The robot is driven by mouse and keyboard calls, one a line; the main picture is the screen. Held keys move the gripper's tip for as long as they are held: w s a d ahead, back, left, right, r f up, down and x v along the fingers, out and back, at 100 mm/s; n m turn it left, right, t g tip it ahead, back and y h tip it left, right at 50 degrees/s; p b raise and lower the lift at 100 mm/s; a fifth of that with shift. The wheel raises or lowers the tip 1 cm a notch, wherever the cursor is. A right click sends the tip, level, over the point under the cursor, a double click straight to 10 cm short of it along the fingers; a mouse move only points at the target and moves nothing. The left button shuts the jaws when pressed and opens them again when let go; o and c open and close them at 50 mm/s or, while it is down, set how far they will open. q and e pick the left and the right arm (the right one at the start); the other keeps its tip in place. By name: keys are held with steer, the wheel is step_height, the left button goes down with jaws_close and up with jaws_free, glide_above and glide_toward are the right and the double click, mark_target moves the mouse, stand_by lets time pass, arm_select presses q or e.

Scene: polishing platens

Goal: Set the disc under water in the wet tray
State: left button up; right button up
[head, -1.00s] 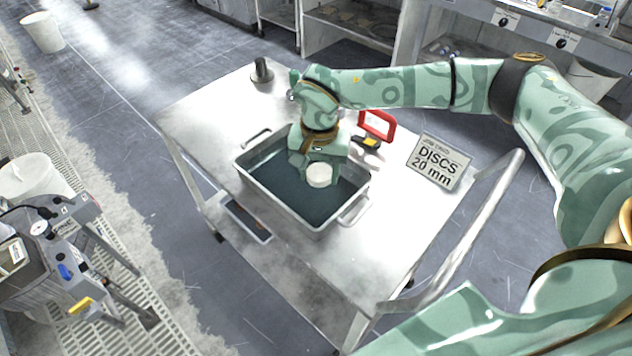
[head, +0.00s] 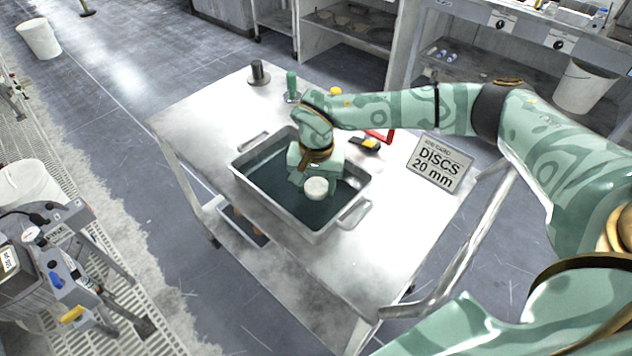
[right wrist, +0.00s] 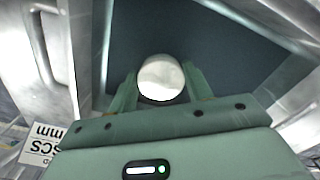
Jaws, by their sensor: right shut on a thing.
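The wet tray (head: 252,181) is a grey metal pan with two handles and dark water inside, on a metal cart. The disc (head: 317,188) is pale and round. My right gripper (head: 318,184) is shut on it and holds it over the dark inside of the tray, toward the right part. In the right wrist view the disc (right wrist: 161,78) sits between the two green fingers, with the dark water behind it. I cannot tell whether the disc touches the water. My left gripper is not in view.
On the cart top (head: 205,112) stand a dark cylinder (head: 259,73), a green-handled tool (head: 291,84) and a sign card (head: 436,162) reading DISCS 20 mm. A yellow-and-black item (head: 366,144) and a red frame (head: 383,135) lie behind the tray. The cart's front right is clear.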

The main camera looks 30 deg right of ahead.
mark_target(316, 187)
steer(key=shift+f, duration=0.3)
steer(key=o, duration=1)
step_height(316, 187, up, 13)
steer(key=p, duration=0.3)
steer(key=shift+r, duration=0.15)
